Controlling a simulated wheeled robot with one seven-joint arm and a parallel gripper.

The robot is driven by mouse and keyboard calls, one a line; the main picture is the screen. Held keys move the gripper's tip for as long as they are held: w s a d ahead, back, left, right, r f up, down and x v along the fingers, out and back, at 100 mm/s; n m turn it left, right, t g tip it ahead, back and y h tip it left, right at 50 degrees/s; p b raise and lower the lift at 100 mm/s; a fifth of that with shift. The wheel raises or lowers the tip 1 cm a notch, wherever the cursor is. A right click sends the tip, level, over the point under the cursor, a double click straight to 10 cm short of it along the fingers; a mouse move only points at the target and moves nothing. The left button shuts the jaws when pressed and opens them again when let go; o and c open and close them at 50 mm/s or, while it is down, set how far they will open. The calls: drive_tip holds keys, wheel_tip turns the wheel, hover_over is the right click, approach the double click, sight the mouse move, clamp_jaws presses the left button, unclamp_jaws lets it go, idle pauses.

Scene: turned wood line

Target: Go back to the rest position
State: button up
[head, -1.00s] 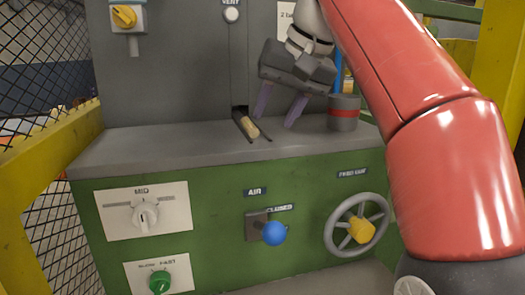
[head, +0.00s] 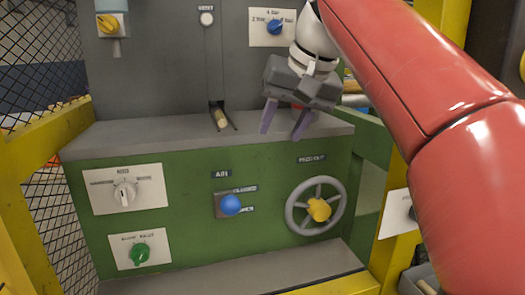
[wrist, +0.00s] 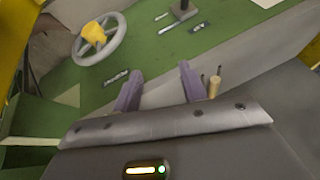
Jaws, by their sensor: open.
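My gripper (head: 287,122) hangs from my red arm in front of the grey back panel in the head view, its two purple fingers spread apart and pointing down over the grey ledge. In the wrist view the fingers (wrist: 160,90) are also apart, with nothing between them. A small wooden piece (head: 221,119) lies in a dark chute on the ledge, left of my gripper. It also shows in the wrist view (wrist: 214,87), beside the right finger and apart from it.
The green front carries a grey handwheel (head: 290,211) with a yellow knob, a blue-knobbed lever (head: 230,204), a green knob (head: 140,252) and a grey dial (head: 124,193). Yellow posts and a mesh fence (head: 40,160) bound the left side. A blue dial (head: 275,27) is behind my wrist.

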drive_tip(key=s+d+f+h, duration=0.1)
drive_tip(key=s+d+f, duration=0.3)
drive_tip(key=f, duration=0.6)
drive_tip(key=s+d+f+h, duration=0.1)
drive_tip(key=s+d+f, duration=0.3)
drive_tip(key=s+f, duration=0.4)
drive_tip(key=s+d+f+m+t+h, duration=0.1)
drive_tip(key=s+d+f, duration=0.2)
drive_tip(key=f, duration=1)
drive_tip(key=s, duration=0.3)
drive_tip(key=shift+d, duration=0.4)
drive_tip(key=shift+a, duration=0.1)
